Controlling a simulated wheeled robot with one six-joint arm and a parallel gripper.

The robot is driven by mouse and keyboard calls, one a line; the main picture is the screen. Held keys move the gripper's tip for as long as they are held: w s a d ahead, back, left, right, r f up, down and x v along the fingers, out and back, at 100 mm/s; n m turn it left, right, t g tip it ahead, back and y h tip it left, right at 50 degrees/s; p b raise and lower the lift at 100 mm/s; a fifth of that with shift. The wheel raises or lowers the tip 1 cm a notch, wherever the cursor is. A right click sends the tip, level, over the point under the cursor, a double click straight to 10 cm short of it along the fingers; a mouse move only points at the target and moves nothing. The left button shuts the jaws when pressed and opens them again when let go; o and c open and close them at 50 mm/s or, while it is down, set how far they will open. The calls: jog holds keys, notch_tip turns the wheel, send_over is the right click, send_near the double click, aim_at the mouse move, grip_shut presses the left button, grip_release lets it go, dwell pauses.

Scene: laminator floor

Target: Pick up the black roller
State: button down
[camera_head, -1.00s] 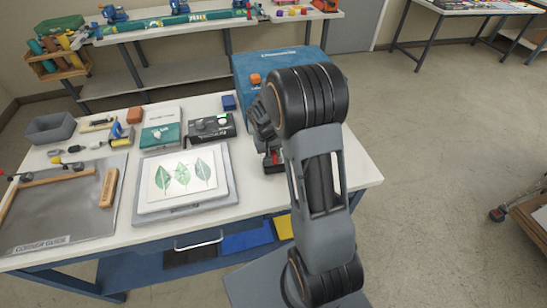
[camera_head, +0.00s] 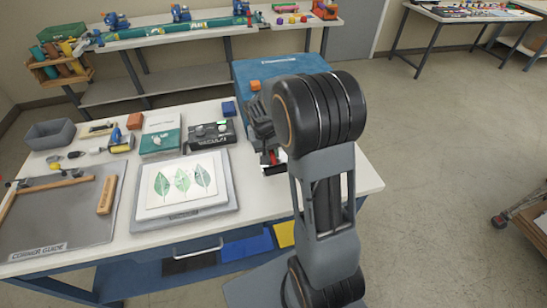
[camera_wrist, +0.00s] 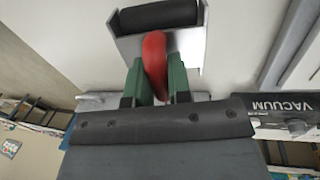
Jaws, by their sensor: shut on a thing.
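The black roller (camera_wrist: 160,15) shows at the top of the wrist view. It is a black cylinder in a pale metal frame with a red handle (camera_wrist: 154,55). My gripper (camera_wrist: 156,76) is shut on that red handle, with a green finger on each side. In the head view my gripper (camera_head: 268,150) is over the right part of the white table, and a bit of red and pale metal shows below it. My arm hides most of the roller there. I cannot tell whether the roller touches the table.
A black vacuum box (camera_head: 210,134) stands left of my gripper; it also shows in the wrist view (camera_wrist: 285,104). A grey board with leaf prints (camera_head: 184,212) lies at the front. A blue case (camera_head: 277,66) stands behind my arm. The table's front right corner is clear.

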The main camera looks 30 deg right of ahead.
jog(key=a+r, duration=0.1)
jog(key=s+a+r, duration=0.1)
jog(key=a+r, duration=0.1)
jog(key=r, duration=0.1)
jog(key=shift+s+b, duration=0.3)
jog(key=shift+s, duration=0.1)
jog(key=s+a+r+b, duration=0.1)
jog(key=s+a+r, duration=0.3)
jog(key=a, duration=0.3)
jog(key=shift+s+a+r+b, duration=0.2)
jog(key=shift+s+a+b, duration=0.1)
jog(key=shift+s, duration=0.35)
jog(key=c, duration=1.7)
grip_release()
grip_shut()
